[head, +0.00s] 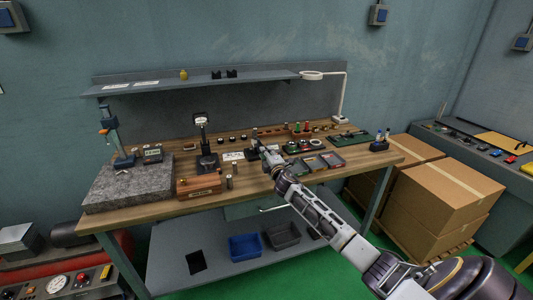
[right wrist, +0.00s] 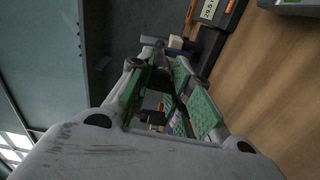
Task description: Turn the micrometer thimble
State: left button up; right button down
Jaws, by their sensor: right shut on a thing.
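My right gripper (head: 268,157) reaches over the middle of the wooden bench (head: 150,207) from the lower right. It is shut on the micrometer thimble, at a small dark micrometer (head: 255,146) that it mostly covers in the head view. In the right wrist view its green-padded fingers (right wrist: 168,62) converge on a small grey part of the micrometer (right wrist: 158,43) at their tips. The fingers hide most of it, and no scale marks can be read. My left gripper is in neither view.
A dial gauge stand (head: 206,160) and a wooden block (head: 199,186) stand left of the gripper. A granite plate (head: 128,187) fills the left end. Dark trays (head: 313,164) lie close right. A shelf (head: 215,80) runs behind; cardboard boxes (head: 440,195) stand right.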

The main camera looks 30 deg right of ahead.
jog(key=shift+n, duration=0.8)
jog(key=shift+f, duration=0.1)
jog(key=c, duration=1.2)
grip_release()
jog(key=shift+o, duration=0.2)
jog(key=shift+s, duration=0.15)
jog(key=v, duration=1.1)
jog(key=shift+s+a, duration=0.25)
jog(key=shift+s, duration=0.1)
